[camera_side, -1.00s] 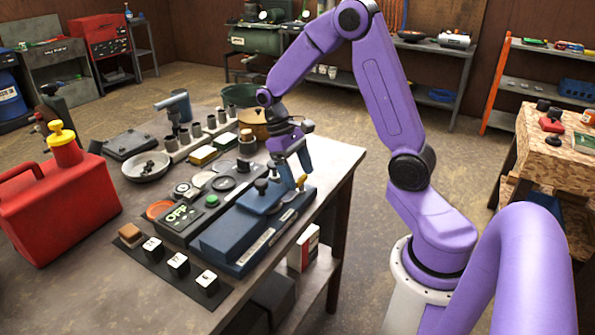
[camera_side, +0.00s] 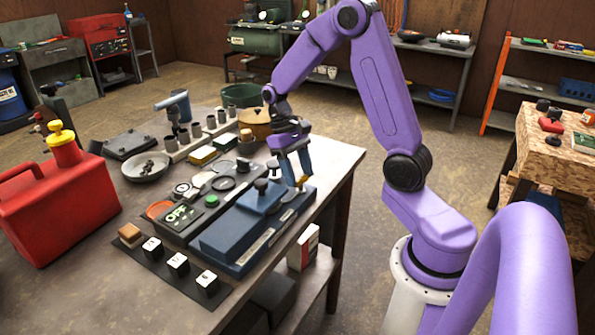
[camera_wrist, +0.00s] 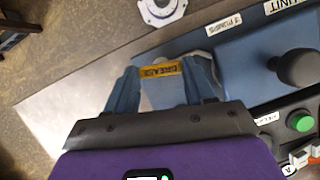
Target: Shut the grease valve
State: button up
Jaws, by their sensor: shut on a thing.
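The grease valve's handle carries a yellow label reading GREASE (camera_wrist: 160,69), seen in the wrist view between my fingers. My gripper (camera_wrist: 160,85) is shut on this handle, with one blue finger at each side. In the side view my gripper (camera_side: 295,180) reaches down at the far right end of the blue pump unit (camera_side: 226,236), where a bit of yellow (camera_side: 302,181) shows by the fingertips. The valve's body is mostly hidden by the fingers, so I cannot tell its exact angle.
A black knob (camera_side: 261,185) stands on the unit close to my gripper. A red fuel can (camera_side: 60,205) stands at the table's left. The table's right edge is near.

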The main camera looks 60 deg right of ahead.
jog(key=m, duration=0.2)
jog(key=m+y, duration=0.1)
jog(key=m, duration=0.1)
jog(key=shift+d+m+t, duration=0.2)
jog(key=shift+m+t, duration=0.1)
jog(key=shift+t, duration=0.1)
jog(key=m, duration=0.2)
jog(key=m+t+y, duration=0.1)
jog(key=shift+s+d+m, duration=0.15)
jog(key=shift+s+m, duration=0.05)
jog(key=shift+m, duration=0.2)
jog(key=m+t, duration=0.1)
jog(key=m, duration=0.3)
jog(key=m+t+y, duration=0.1)
jog(key=m, duration=0.1)
jog(key=shift+s+d+m+t, duration=0.1)
jog(key=shift+s+m+t, duration=0.2)
jog(key=shift+m, duration=0.1)
jog(key=o, duration=1)
jog(key=shift+o, duration=0.2)
jog(key=v, duration=1.7)
jog(key=shift+d+r, duration=0.15)
jog(key=shift+d, duration=0.1)
